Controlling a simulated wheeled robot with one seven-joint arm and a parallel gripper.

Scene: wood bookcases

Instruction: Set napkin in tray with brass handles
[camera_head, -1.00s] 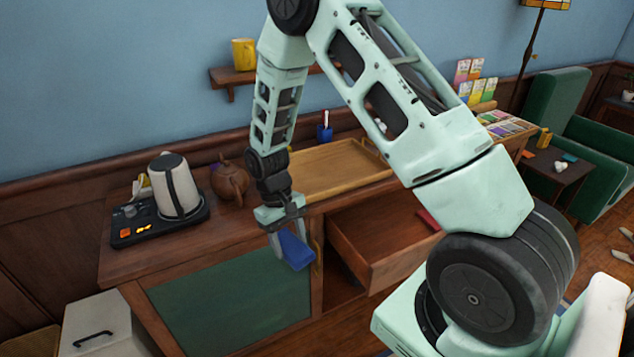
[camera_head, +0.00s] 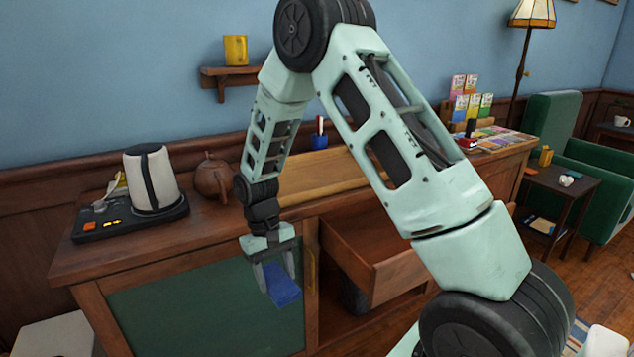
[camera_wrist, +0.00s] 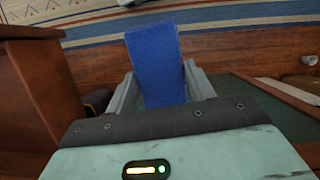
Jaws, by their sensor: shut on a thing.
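The napkin (camera_head: 282,285) is a blue folded cloth. My gripper (camera_head: 268,268) is shut on it and holds it in the air in front of the cabinet's green door. In the wrist view the napkin (camera_wrist: 155,60) sticks out between the two fingers of my gripper (camera_wrist: 160,90). A wooden tray (camera_head: 322,176) lies on the cabinet top, behind and to the right of my gripper. My arm hides part of the tray, and I cannot make out its handles.
A kettle on a black base (camera_head: 150,190) and a brown teapot (camera_head: 212,178) stand left of the tray. A blue cup (camera_head: 319,140) is behind it. An open drawer (camera_head: 385,265) juts out below the tray. A striped rug (camera_wrist: 230,25) lies on the floor.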

